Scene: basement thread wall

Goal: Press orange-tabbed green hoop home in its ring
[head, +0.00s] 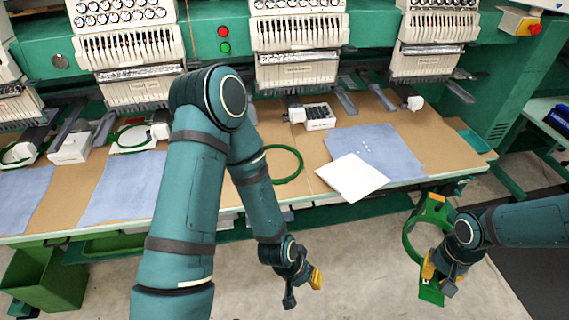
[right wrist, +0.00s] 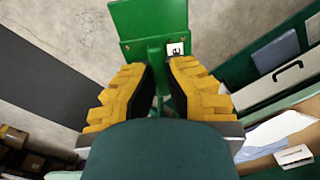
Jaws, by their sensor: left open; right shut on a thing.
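The green hoop (head: 406,241) with orange tabs is held in the air off the table's front right corner in the head view. My right gripper (head: 430,268) is shut on its green handle; the right wrist view shows the yellow fingers (right wrist: 159,88) closed around a green stem below a green plate (right wrist: 150,25). A plain green ring (head: 301,163) lies on the tabletop, partly hidden by my left arm; I cannot tell if this is the task's ring. My left gripper (head: 303,290) is open and empty, over the floor in front of the table.
The brown table (head: 235,195) carries blue cloths (head: 390,148) and a white sheet (head: 352,177). Embroidery machine heads (head: 298,40) stand along its back. A green bin (head: 45,280) is at lower left. The floor (head: 370,270) between my grippers is clear.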

